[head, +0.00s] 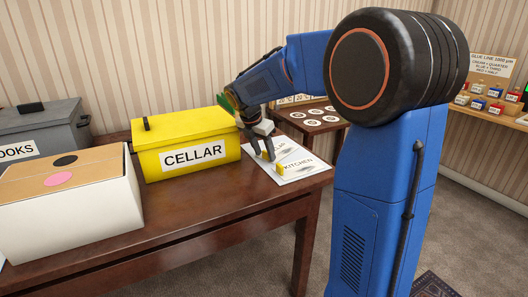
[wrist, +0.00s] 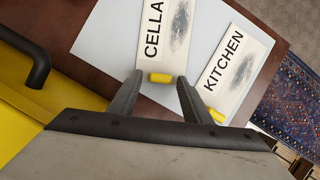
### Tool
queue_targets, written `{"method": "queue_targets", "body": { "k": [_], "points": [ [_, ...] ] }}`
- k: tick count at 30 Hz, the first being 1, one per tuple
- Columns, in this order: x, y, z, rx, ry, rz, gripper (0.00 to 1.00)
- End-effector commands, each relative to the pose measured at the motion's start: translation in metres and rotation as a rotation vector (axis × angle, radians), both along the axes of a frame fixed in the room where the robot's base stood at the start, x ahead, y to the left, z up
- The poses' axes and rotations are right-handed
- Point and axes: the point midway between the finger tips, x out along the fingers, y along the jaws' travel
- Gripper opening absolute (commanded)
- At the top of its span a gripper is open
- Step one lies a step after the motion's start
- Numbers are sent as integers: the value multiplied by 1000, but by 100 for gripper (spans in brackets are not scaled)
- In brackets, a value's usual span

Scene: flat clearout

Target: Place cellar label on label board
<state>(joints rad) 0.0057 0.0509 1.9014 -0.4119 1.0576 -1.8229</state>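A pale flat board (wrist: 100,45) lies on the brown table. On it are two white labels with grey smudges, each with a yellow tab at one end. The cellar label (wrist: 180,30), its last letter cut off by the frame edge, lies left of the kitchen label (wrist: 242,60) in the wrist view. My gripper (wrist: 160,78) is open, its fingers on either side of the cellar label's yellow tab, with small gaps showing. In the head view my gripper (head: 266,156) is low over the board, partly hiding the cellar label.
A yellow box (head: 190,128) marked CELLAR stands close left of the gripper. A white box (head: 75,220) and a grey box (head: 45,125) stand further left. The table front (head: 200,225) is clear. A small table with round white discs (head: 312,122) stands behind.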

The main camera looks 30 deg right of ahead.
Motion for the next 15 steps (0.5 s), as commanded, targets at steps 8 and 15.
{"method": "queue_targets", "body": {
  "k": [8,15],
  "points": [
    [0,2,7,0,-2,1,44],
    [-6,15,42,1,-4,2,44]
  ]
}}
